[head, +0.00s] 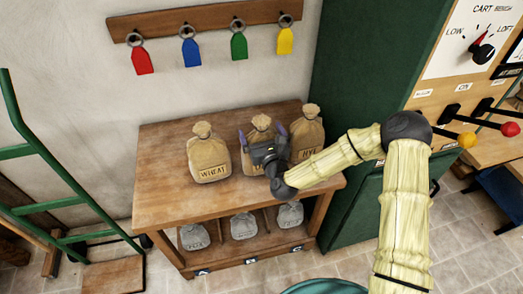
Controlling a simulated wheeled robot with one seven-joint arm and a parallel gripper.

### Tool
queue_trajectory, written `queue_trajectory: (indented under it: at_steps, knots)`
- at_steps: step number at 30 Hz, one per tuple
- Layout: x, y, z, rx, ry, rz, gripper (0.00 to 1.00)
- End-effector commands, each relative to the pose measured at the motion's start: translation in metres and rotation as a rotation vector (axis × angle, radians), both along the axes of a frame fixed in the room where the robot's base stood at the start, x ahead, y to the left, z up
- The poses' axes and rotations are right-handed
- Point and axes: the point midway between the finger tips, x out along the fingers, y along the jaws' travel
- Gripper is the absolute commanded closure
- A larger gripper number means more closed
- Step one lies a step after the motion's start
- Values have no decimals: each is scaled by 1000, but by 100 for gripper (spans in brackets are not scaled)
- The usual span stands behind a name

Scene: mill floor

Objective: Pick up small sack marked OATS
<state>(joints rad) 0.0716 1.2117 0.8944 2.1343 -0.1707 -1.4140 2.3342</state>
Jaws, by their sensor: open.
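Three tan sacks stand upright on the wooden bench top (165,185) in the head view. The left one reads WHEAT (208,155). The right one reads RYE (311,130). The middle sack (261,122) has its label mostly hidden behind my gripper, so I cannot read it; no readable label says OATS. My gripper (262,134) is open in front of the middle sack, one purple finger towards each of its sides. I cannot tell whether the fingers touch it.
Grey labelled objects (243,226) sit on the bench's lower shelf. A green cabinet (365,60) with a lever panel stands close on the right. A green hand truck (45,150) is at left. Coloured tags (190,50) hang on a wall rack.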

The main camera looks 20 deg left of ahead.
Motion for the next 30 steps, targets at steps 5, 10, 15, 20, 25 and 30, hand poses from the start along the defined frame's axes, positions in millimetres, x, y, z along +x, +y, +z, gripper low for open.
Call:
queue_trajectory:
  at_steps: [5, 10, 15, 20, 25, 30]
  knots:
    - [0, 0, 0, 0, 0, 0, 0]
    - [0, 0, 0, 0, 0, 0, 28]
    - [0, -1, 0, 0, 0, -1, 61]
    - [0, 0, 0, -1, 0, 0, 92]
    - [-1, 1, 3, 3, -6, 2, 92]
    - [-1, 1, 8, 4, -6, 3, 92]
